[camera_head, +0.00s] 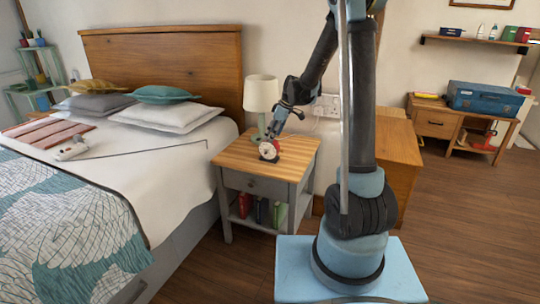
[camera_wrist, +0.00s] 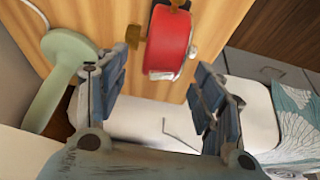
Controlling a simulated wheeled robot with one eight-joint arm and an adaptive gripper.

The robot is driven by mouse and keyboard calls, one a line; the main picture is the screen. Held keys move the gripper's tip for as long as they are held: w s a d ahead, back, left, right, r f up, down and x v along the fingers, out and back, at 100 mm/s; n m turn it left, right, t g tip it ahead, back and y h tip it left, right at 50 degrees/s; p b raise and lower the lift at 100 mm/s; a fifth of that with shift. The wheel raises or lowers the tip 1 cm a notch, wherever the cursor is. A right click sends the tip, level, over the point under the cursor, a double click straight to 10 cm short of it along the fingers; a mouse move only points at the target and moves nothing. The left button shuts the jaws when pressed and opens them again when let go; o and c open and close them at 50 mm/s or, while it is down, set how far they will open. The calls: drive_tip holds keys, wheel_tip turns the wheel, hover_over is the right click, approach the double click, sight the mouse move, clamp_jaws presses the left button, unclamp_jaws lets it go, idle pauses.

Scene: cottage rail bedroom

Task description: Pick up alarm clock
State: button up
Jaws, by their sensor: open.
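The alarm clock (camera_head: 268,150) stands on the wooden nightstand (camera_head: 240,158) beside the bed. It has a pale round face and a dark rim in the head view. In the wrist view the alarm clock (camera_wrist: 170,40) shows its red body, with a brass-coloured part at its left. My gripper (camera_head: 275,130) is just above the clock in the head view. In the wrist view my gripper (camera_wrist: 160,90) has its two fingers spread apart, with the clock beyond the gap between them. Nothing is between the fingertips.
A lamp with a green base (camera_wrist: 65,65) and cream shade (camera_head: 261,93) stands close to the clock. The bed (camera_head: 170,160) is to the left. Books (camera_head: 262,211) fill part of the nightstand's lower shelf. A wooden cabinet (camera_head: 397,150) stands at the right.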

sight(269, 149)
drive_tip(key=shift+x, duration=2)
drive_tip(key=shift+s+d, duration=0.1)
clamp_jaws()
